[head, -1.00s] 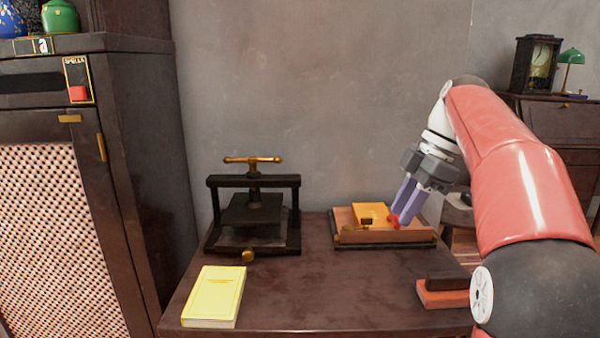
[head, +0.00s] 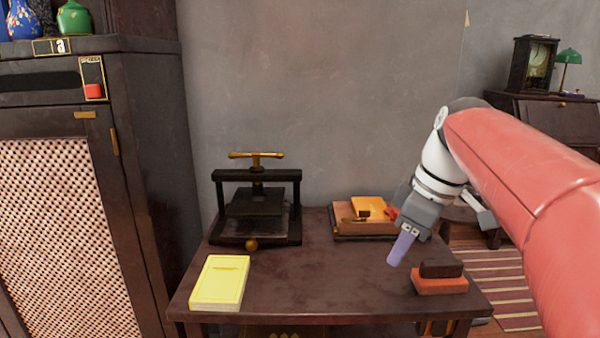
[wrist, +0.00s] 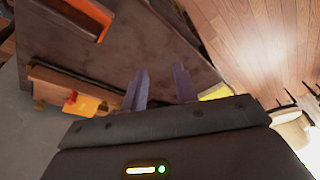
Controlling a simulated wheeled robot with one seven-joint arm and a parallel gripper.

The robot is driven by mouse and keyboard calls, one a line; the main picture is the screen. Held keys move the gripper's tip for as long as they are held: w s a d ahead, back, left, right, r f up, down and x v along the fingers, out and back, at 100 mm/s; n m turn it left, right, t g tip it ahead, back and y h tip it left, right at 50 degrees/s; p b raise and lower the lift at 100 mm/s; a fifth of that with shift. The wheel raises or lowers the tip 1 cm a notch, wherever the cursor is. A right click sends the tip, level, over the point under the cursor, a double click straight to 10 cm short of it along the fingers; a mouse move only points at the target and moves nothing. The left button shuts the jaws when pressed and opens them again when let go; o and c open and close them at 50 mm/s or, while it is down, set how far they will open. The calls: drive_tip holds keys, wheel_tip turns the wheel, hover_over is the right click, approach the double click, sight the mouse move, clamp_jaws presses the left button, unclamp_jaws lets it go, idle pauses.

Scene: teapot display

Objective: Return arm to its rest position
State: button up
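My gripper (head: 397,255) hangs at the end of my arm over the right part of the dark table (head: 320,285), pointing down and a little left. In the head view its purple fingers overlap. In the wrist view my gripper (wrist: 161,84) has its two fingers apart, with nothing held between them. In the head view it is left of the orange block with a dark top (head: 440,280), apparently above the table. The wooden tray (head: 345,228) with an orange-yellow box and a red piece is behind it, partly hidden by my gripper.
A black press with a brass handle (head: 256,205) stands at the table's back left. A yellow book (head: 220,283) lies at the front left. A tall dark cabinet (head: 150,150) is at left. The middle of the table is clear.

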drive_tip(key=s+a+f+m+t+h, duration=0.1)
drive_tip(key=s+f+m+t+h, duration=0.1)
drive_tip(key=s+f+m, duration=0.9)
drive_tip(key=s+f+t, duration=0.1)
drive_tip(key=s+f, duration=0.3)
drive_tip(key=shift+t+h, duration=0.4)
drive_tip(key=shift+s+a+r, duration=0.1)
